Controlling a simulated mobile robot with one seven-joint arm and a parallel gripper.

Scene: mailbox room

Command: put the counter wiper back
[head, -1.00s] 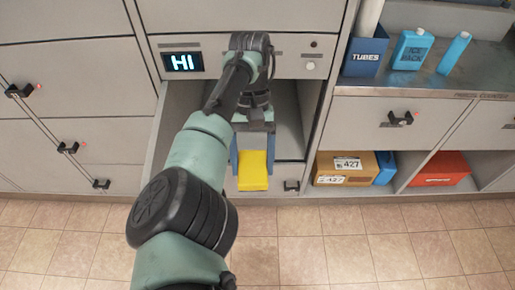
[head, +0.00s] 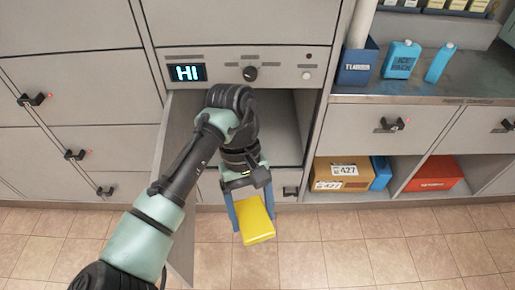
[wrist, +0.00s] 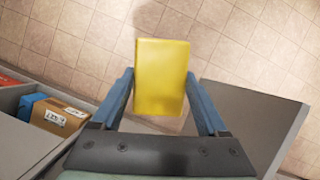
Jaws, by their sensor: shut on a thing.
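The counter wiper seems to be the yellow block (head: 257,222) that my gripper (head: 249,212) holds. In the wrist view the yellow block (wrist: 161,78) sits between the two blue fingers of my gripper (wrist: 161,92), which are shut on it. The floor shows beneath and beyond it. In the head view my gripper points down in front of an open compartment (head: 286,125) under the "HI" display. My arm hides part of that compartment's inside.
The compartment's open door (head: 178,235) stands out to the left of my gripper. At the right is a metal counter (head: 440,92) with a blue TUBES holder (head: 357,66) and blue ice packs (head: 401,60). Below it are a cardboard box (head: 342,173) and a red box (head: 432,172).

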